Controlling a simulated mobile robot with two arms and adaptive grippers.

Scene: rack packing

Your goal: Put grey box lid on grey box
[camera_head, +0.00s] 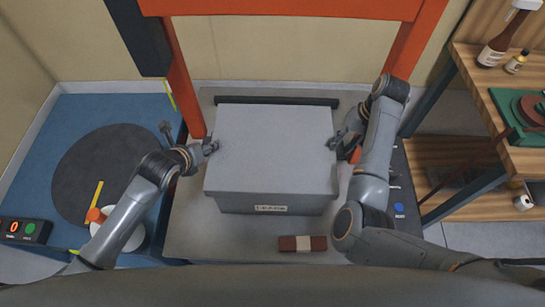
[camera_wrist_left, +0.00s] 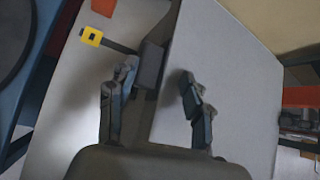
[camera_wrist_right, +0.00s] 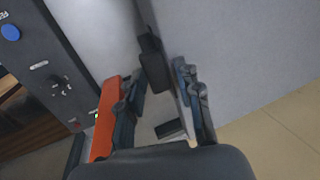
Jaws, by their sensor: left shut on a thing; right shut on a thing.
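The grey box lid (camera_head: 270,145) is a broad flat grey panel lying level over the grey box (camera_head: 270,204), whose labelled front wall shows below it. I cannot tell whether the lid is fully seated. My left gripper (camera_head: 212,147) is shut on the lid's left edge; in the left wrist view, its fingers straddle the lid's edge (camera_wrist_left: 235,85) near a dark tab. My right gripper (camera_head: 334,143) is shut on the lid's right edge, also beside a dark tab in the right wrist view (camera_wrist_right: 150,60). The box's inside is hidden.
A brown-red block with a pale band (camera_head: 302,243) lies in front of the box. An orange frame (camera_head: 280,8) rises behind and around the bench. A dark disc (camera_head: 105,170) lies on the blue table at left. Wooden shelves (camera_head: 470,195) with bottles stand at right.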

